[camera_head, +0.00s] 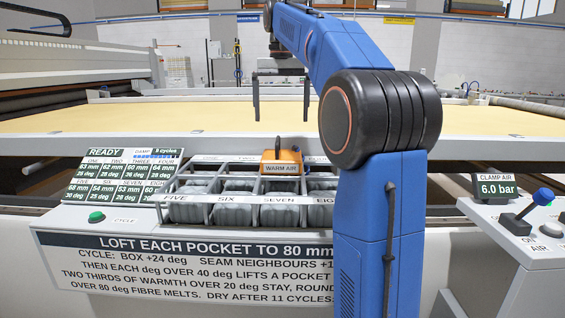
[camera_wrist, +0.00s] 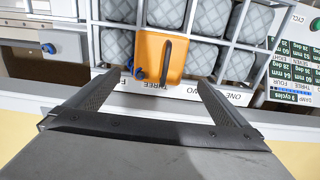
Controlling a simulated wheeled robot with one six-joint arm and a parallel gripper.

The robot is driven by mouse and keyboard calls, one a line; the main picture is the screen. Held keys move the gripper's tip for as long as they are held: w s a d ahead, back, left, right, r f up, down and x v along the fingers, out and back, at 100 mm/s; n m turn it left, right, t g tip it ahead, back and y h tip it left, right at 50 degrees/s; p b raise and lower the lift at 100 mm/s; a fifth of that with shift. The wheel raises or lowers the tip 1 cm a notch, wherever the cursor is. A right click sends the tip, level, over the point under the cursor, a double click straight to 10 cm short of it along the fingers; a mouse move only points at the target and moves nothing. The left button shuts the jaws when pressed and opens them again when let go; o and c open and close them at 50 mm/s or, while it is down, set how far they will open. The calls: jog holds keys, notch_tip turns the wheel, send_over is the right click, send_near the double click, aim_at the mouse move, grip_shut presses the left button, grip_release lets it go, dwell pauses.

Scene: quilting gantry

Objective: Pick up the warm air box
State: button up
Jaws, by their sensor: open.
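The warm air box (camera_head: 282,157) is an orange block with a dark handle on top and a "WARM AIR" label on its front. It sits on the rear row of the pocket rack (camera_head: 251,199), near the "THREE" label. In the wrist view the box (camera_wrist: 172,56) lies just beyond the fingertips, with a blue fitting at its lower left corner. My gripper (camera_head: 281,112) is open and empty, pointing down, above the box and apparently a little behind it. In the wrist view my gripper (camera_wrist: 153,85) has its two fingers spread wider than the box.
A readout panel (camera_head: 125,177) and a green cycle button (camera_head: 96,217) stand left of the rack. A console with a blue-knobbed lever (camera_head: 543,195) is at the right. A pale quilting bed (camera_head: 80,119) stretches behind. My arm hides the rack's right end.

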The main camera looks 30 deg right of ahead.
aim_at(282, 154)
notch_tip(282, 154, down, 9)
jog(key=shift+r, duration=0.15)
jog(key=shift+s+f, duration=0.2)
jog(key=shift+f, duration=2.45)
jog(key=c, duration=1.1)
